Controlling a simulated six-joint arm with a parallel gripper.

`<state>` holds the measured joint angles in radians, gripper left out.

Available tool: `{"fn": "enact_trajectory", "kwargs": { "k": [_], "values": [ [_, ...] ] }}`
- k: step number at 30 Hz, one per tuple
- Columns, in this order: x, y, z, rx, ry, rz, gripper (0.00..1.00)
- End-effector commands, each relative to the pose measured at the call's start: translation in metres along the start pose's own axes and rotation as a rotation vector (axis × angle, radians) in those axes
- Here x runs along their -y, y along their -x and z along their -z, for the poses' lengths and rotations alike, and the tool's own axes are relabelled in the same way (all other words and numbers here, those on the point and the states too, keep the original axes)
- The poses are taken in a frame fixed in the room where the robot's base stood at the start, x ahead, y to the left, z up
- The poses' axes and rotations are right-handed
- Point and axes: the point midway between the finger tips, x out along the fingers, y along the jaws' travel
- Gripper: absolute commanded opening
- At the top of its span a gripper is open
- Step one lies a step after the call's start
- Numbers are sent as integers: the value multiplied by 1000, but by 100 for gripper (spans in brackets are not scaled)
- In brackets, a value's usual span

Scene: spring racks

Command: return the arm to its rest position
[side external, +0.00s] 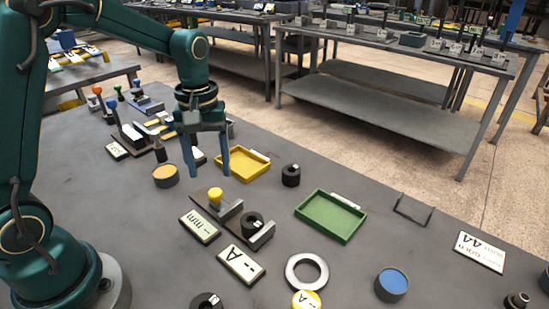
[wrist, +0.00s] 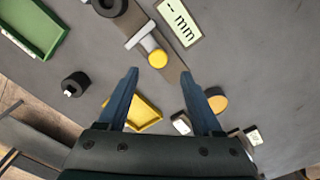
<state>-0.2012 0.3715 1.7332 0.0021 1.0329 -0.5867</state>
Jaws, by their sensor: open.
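My gripper (side external: 208,168) hangs from my green arm with its two blue fingers pointing down, spread apart and with nothing between them. It is above the table, near the yellow tray (side external: 243,164) and to the left of it in the side view. In the wrist view my gripper (wrist: 160,75) also shows open, and the yellow-knobbed rack (wrist: 158,58) lies ahead of the fingers. The fingers appear clear of the things on the table.
The grey table (side external: 150,230) holds a green tray (side external: 331,216), a black ring (side external: 291,175), a metal ring (side external: 306,272), a blue-topped cup (side external: 391,285) and label plates (side external: 241,264). Racks with coloured knobs (side external: 118,89) crowd the back left. A wire stand (side external: 413,212) is at right.

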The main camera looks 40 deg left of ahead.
Motion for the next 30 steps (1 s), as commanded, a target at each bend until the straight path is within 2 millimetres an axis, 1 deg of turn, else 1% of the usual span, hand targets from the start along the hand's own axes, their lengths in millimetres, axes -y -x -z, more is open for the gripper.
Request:
{"fn": "enact_trajectory", "kwargs": {
  "k": [2, 4, 8, 12, 15, 18, 23, 26, 30],
  "values": [
    [-2, 2, 0, -8, -5, -5, 67],
    [-5, 11, 0, -33, -14, -22, 67],
    [-7, 39, -10, -101, -42, -70, 67],
    [-3, 69, -33, -185, -123, -129, 67],
    [4, 84, -52, -244, -204, -165, 67],
    [12, 93, -72, -301, -294, -195, 67],
    [28, 97, -101, -390, -454, -229, 67],
    [37, 92, -116, -434, -552, -237, 67],
    [48, 79, -130, -465, -680, -223, 67]
  ]
}}
